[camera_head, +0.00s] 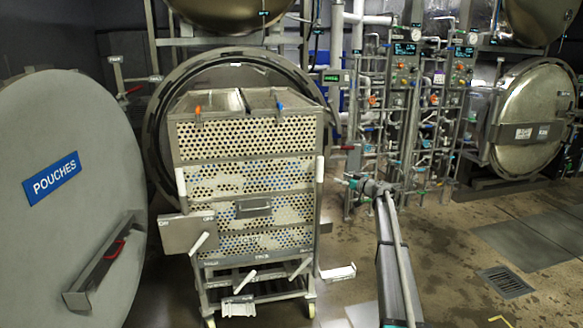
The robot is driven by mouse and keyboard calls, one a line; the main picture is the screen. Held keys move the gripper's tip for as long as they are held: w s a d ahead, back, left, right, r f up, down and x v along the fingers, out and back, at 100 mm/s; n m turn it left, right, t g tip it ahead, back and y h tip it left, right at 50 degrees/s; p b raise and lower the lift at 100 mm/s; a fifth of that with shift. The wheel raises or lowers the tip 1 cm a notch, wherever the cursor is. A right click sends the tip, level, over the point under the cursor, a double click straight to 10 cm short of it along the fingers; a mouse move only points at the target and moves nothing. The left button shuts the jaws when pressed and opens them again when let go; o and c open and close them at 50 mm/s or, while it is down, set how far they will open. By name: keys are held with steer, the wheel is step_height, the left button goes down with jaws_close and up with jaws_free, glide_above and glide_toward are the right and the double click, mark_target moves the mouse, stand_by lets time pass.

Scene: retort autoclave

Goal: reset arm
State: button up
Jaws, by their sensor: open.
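My arm rises from the bottom edge, right of centre, and reaches forward. My gripper (352,183) is at its far end, small in view, to the right of the perforated cart. It is open, and I see nothing held in it. Its fingertips are hard to make out against the background. The gap between it and the cart cannot be judged exactly.
A perforated metal cart (254,209) on casters stands before the round open vessel (160,122). A large round door (75,235) labelled POUCHES fills the left. Pipes and valve panels (405,75) stand behind my gripper. A closed round door (533,118) is at right. Floor (440,260) at right is clear.

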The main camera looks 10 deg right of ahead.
steer(key=s+a+f+m+g+h+p, duration=0.1)
steer(key=s+a+f+g, duration=0.2)
steer(key=s+a, duration=0.55)
steer(key=s+a+f+g+h+p, duration=0.1)
steer(key=s+a+f+g+p, duration=0.15)
steer(key=s+a, duration=0.6)
steer(key=s+a+f+m+g+h+p, duration=0.1)
steer(key=s+a+f+g, duration=0.25)
steer(key=s+a, duration=0.5)
steer(key=s+f+m+g+h+p, duration=0.1)
steer(key=s+m+g+h, duration=0.1)
steer(key=s, duration=1.3)
steer(key=s+a+f+m+g+h+p, duration=0.1)
steer(key=s+m+g+h, duration=0.2)
steer(key=s, duration=1.2)
steer(key=h, duration=0.2)
steer(key=shift+f+g+h+p, duration=0.15)
steer(key=shift+g+h+p, duration=0.15)
steer(key=shift+p, duration=0.1)
steer(key=shift+a, duration=0.1)
